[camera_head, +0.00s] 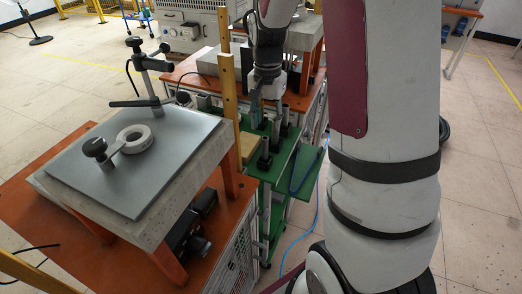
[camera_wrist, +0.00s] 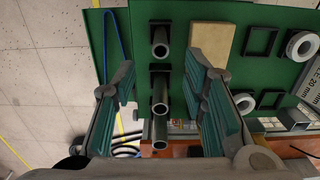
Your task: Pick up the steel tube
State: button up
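Several grey steel tubes stand upright in black holders on a green board (camera_wrist: 180,15). In the wrist view, one tube (camera_wrist: 160,42) is at the top, another tube (camera_wrist: 160,92) is in the middle, and a third tube (camera_wrist: 160,130) is lowest, between the finger bases. My gripper (camera_wrist: 162,85) is open, with a ridged teal finger on each side of this row and visible gaps to the tubes. I cannot tell how far above them it is. In the head view, my gripper (camera_head: 260,118) points down over the green stand, and a tube (camera_head: 265,146) shows near it.
A wooden block (camera_wrist: 212,42), an empty black square holder (camera_wrist: 260,41) and a pale ring (camera_wrist: 301,45) lie right of the tubes. A grey plate with a clamp post (camera_head: 145,80) stands left of the stand.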

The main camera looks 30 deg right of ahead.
aim_at(265, 150)
jog(key=shift+s+a+f, duration=0.1)
jog(key=shift+a+f, duration=0.05)
jog(key=shift+f, duration=2.65)
jog(key=shift+s+a+f, duration=0.1)
jog(key=shift+a+f, duration=0.05)
jog(key=shift+f, duration=2.6)
grip_shut()
